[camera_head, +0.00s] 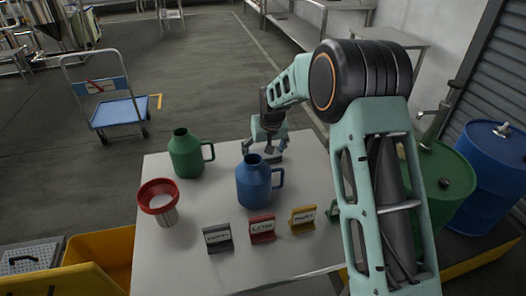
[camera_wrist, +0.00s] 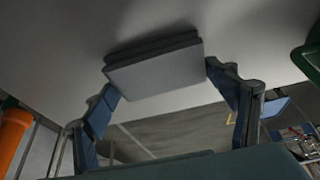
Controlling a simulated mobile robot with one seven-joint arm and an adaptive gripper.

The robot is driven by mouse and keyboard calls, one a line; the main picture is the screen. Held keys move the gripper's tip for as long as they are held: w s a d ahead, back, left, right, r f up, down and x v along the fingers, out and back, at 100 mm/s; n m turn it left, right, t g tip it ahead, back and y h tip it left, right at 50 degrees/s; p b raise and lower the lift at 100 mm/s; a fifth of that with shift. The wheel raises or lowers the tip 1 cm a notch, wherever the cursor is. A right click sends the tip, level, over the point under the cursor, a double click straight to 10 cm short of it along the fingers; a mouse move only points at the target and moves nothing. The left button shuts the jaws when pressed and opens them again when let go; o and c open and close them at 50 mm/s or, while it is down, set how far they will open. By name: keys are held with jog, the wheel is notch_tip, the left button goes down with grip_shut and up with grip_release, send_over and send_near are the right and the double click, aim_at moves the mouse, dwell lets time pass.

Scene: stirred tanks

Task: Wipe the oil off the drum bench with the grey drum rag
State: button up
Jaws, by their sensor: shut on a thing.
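The drum bench (camera_head: 190,240) is a pale grey table in the head view. Its surface also fills the upper part of the wrist view (camera_wrist: 60,50). My gripper (camera_head: 266,148) is low over the bench's far edge, behind the blue jug. In the wrist view my gripper (camera_wrist: 160,80) has its fingers at both ends of a folded grey block, the drum rag (camera_wrist: 155,78), and is shut on it. The rag lies against or very close to the bench top; I cannot tell which. I see no clear oil patch in either view.
A green jug (camera_head: 186,155), a blue jug (camera_head: 254,184) and a red funnel (camera_head: 159,199) in a metal cup stand on the bench. Black (camera_head: 218,238), red (camera_head: 262,229) and yellow (camera_head: 303,217) label stands line the front. Green (camera_head: 445,180) and blue (camera_head: 495,160) drums stand right.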

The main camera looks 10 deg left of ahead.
jog(key=shift+w+d, duration=0.7)
jog(key=shift+d, duration=0.95)
jog(key=shift+w+d, duration=0.65)
jog(key=shift+d, duration=1.05)
jog(key=shift+w+d, duration=0.7)
jog(key=shift+d, duration=0.95)
jog(key=shift+r, duration=0.1)
notch_tip(320, 180, up, 6)
jog(key=p, duration=0.3)
jog(key=shift+p, duration=0.35)
jog(key=shift+r+p, duration=0.85)
jog(key=shift+r, duration=0.6)
jog(key=shift+r, duration=0.1)
